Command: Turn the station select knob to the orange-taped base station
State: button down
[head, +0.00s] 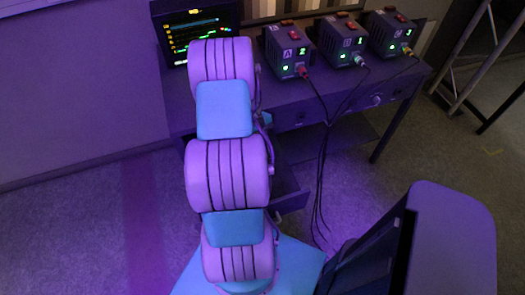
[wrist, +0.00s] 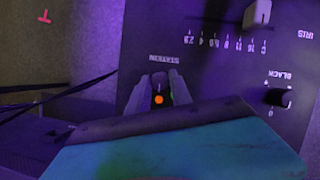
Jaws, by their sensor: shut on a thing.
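In the wrist view my gripper (wrist: 160,78) is shut on the station select knob (wrist: 158,88), under the STATION label (wrist: 167,60) of a dark panel. The fingers hide much of the knob. An orange dot (wrist: 159,99) shows between the fingers, and a sliver of green shows beside it. I cannot tell the knob's exact pointing. In the head view three base stations stand on the desk: a left one (head: 286,55), a middle one (head: 342,42) and a right one (head: 390,35). Their plugs look red, pale and yellowish. My arm hides the gripper and knob there.
The panel also carries an IRIS slider (wrist: 257,14) and a BLACK knob (wrist: 277,97), close to the right of my gripper. Dark cables (head: 322,170) hang from the base stations over the desk front (head: 320,112). A monitor (head: 197,33) stands at the desk's left.

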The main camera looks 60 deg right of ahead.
dwell(0.3)
jog(key=c, duration=1.2)
grip_release()
jog(key=shift+o, duration=0.2)
jog(key=v, duration=0.7)
jog(key=shift+w+r, duration=0.15)
jog(key=shift+r, duration=0.2)
